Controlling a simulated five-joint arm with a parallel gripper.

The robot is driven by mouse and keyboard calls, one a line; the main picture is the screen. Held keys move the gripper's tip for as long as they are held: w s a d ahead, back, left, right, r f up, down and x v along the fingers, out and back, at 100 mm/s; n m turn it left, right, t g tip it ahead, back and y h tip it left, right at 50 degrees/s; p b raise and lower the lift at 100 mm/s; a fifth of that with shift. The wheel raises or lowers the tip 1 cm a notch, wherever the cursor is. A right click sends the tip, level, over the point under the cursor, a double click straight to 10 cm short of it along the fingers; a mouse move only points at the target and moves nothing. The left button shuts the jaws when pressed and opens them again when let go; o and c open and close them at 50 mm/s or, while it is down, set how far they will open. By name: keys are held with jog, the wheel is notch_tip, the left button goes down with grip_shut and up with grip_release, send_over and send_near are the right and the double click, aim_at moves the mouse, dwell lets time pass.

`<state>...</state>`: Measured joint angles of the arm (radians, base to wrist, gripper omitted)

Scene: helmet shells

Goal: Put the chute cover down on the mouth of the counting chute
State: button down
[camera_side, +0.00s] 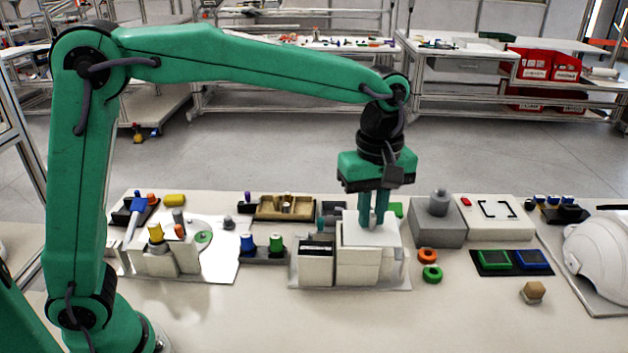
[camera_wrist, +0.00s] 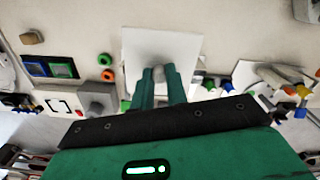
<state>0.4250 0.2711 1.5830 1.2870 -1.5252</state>
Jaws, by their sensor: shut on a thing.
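My gripper (camera_side: 373,218) points straight down and is shut on the chute cover (camera_side: 362,238), a flat white plate. In the wrist view, my gripper (camera_wrist: 158,74) has its two green fingers on a small grey knob at the middle of the chute cover (camera_wrist: 160,40). The cover looks level. In the side view it is over the top of the counting chute (camera_side: 358,268), a white block-like body. I cannot tell whether the cover touches the chute or hangs just above it. The mouth is hidden under the cover, which also hides the chute in the wrist view.
A box with a dark top (camera_side: 316,262) stands close left of the chute. Orange and green rings (camera_side: 430,272) lie to its right. A grey block (camera_side: 437,230) with a knob stands behind right. A brown nut-like piece (camera_side: 533,292) lies at front right. The front table is mostly clear.

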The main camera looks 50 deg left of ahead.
jog(key=shift+w+a+f, duration=1.3)
jog(key=shift+a+f, duration=0.15)
jog(key=shift+f, duration=0.4)
jog(key=shift+w+a+f, duration=1.35)
jog(key=shift+a+f, duration=0.05)
jog(key=shift+f, duration=0.45)
jog(key=shift+w+a+f, duration=1.3)
jog(key=shift+a+f, duration=0.15)
jog(key=shift+f, duration=0.4)
jog(key=shift+f, duration=0.15)
jog(key=c, duration=1.4)
grip_release()
notch_tip(320, 180, up, 12)
jog(key=shift+r, duration=0.2)
jog(key=shift+s, duration=0.1)
